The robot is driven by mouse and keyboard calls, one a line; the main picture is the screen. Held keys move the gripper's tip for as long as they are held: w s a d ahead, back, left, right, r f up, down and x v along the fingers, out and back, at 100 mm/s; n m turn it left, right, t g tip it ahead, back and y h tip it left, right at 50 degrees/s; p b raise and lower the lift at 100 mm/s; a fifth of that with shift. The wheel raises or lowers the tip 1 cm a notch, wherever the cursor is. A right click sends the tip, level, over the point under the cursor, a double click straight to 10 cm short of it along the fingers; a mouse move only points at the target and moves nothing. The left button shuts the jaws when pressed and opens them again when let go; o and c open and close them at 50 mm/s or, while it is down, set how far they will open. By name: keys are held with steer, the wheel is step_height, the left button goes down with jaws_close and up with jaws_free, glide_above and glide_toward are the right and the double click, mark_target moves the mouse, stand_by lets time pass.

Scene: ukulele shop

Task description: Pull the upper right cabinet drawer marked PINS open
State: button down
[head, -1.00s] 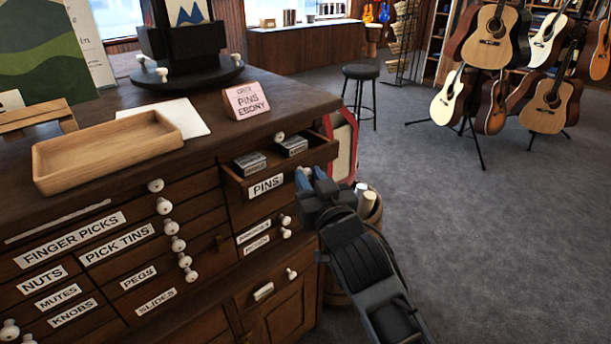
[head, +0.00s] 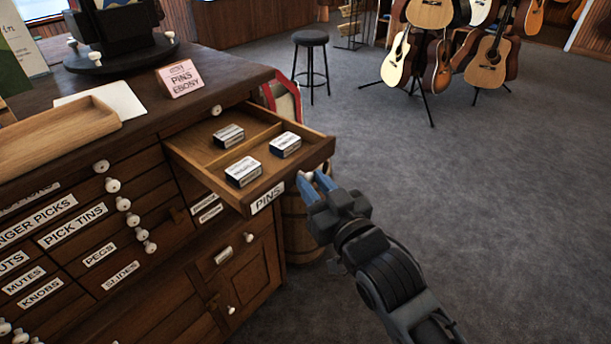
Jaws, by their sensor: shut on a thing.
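The PINS drawer (head: 292,180) at the upper right of the wooden cabinet stands well out of its opening. Its white PINS label (head: 267,197) is on the front face. Inside lie three small boxes: one at the back (head: 228,136), one at the right (head: 285,145) and one near the front (head: 243,172).
The cabinet top holds a wooden tray (head: 62,138), a pink PINS EBONY sign (head: 181,79) and a dark round stand (head: 122,55). A barrel (head: 303,228) stands beside the cabinet, behind the drawer front. Carpet to the right is clear; a stool (head: 311,65) and guitars are farther back.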

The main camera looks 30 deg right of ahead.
steer(key=shift+d, duration=0.1)
steer(key=c, duration=0.9)
jaws_free()
steer(key=shift+s+a+b, duration=0.2)
steer(key=shift+s+b, duration=0.15)
steer(key=shift+s, duration=1.6)
steer(key=shift+s+a+b, duration=0.15)
steer(key=shift+s+b, duration=0.15)
steer(key=shift+s, duration=1.65)
steer(key=shift+f, duration=0.1)
steer(key=s+a+g, duration=0.1)
steer(key=s, duration=0.8)
steer(key=s+a+f+g, duration=0.1)
steer(key=s, duration=0.9)
steer(key=s+g+y, duration=0.1)
steer(key=s, duration=0.9)
steer(key=shift+a+f+n, duration=0.35)
steer(key=shift+a+n, duration=0.05)
